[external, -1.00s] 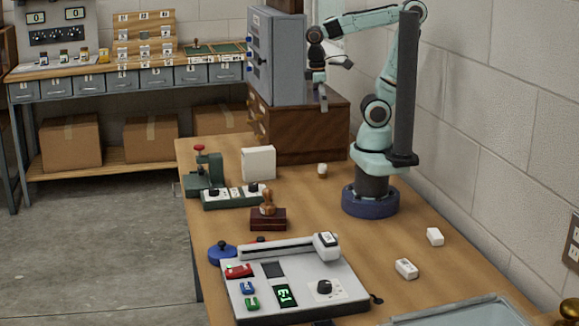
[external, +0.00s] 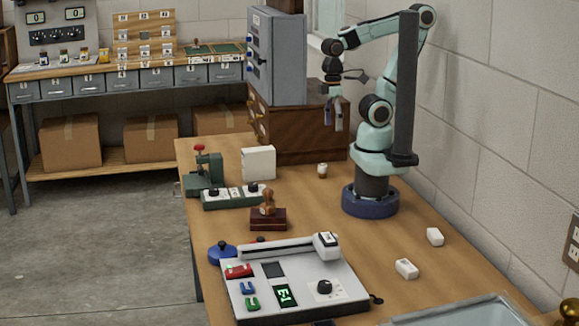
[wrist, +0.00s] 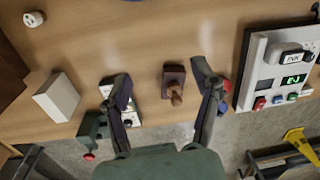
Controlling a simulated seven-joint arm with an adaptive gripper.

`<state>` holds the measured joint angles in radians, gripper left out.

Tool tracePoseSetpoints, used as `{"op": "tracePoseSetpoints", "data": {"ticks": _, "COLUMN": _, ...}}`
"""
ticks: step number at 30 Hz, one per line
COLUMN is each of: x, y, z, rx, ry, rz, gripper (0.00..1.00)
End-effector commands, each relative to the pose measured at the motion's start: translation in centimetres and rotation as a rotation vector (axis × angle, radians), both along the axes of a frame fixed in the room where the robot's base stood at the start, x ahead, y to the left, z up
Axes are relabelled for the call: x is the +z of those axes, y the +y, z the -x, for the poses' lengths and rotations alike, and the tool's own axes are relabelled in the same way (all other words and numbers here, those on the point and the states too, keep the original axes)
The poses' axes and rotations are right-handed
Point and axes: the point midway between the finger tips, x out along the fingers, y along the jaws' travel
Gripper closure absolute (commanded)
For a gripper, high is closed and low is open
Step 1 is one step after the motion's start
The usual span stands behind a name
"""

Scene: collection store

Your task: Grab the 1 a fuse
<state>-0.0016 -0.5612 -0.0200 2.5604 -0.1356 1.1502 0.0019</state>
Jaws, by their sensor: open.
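I cannot make out a marking that names the 1 A fuse. A small pale plug-like piece (external: 322,170) stands on the wooden table in front of the brown cabinet; it also shows at the upper left of the wrist view (wrist: 34,18). Two small white blocks (external: 435,237) (external: 406,268) lie on the table's right side; their labels are unreadable. My gripper (external: 333,122) is open and empty, high above the table near the brown cabinet. In the wrist view its fingers (wrist: 162,75) are spread, with the wooden-handled stamp (wrist: 175,88) seen below between them.
A grey device (external: 300,285) with a lit green display stands at the table's front. A green press (external: 204,172), white box (external: 258,163) and stamp (external: 268,215) stand behind it. The brown cabinet (external: 310,125) carries a grey metal cabinet (external: 280,55). A tray edge (external: 465,310) is at front right.

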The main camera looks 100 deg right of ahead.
Motion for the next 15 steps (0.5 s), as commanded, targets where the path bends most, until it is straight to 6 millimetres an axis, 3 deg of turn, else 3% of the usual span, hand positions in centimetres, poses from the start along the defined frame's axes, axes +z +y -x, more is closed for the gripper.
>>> {"op": "tracePoseSetpoints", "data": {"ticks": 8, "x": 0.0, "y": 0.1, "z": -0.8, "rx": 0.12, "ry": -0.047, "rz": -0.003, "gripper": 0.38}}
{"op": "tracePoseSetpoints", "data": {"ticks": 11, "x": 0.3, "y": 0.4, "z": -2.7, "rx": 0.285, "ry": -0.159, "rz": -0.003, "gripper": 0.38}}
{"op": "tracePoseSetpoints", "data": {"ticks": 15, "x": 0.6, "y": -0.2, "z": -6.8, "rx": 0.499, "ry": -0.329, "rz": 0.007, "gripper": 0.38}}
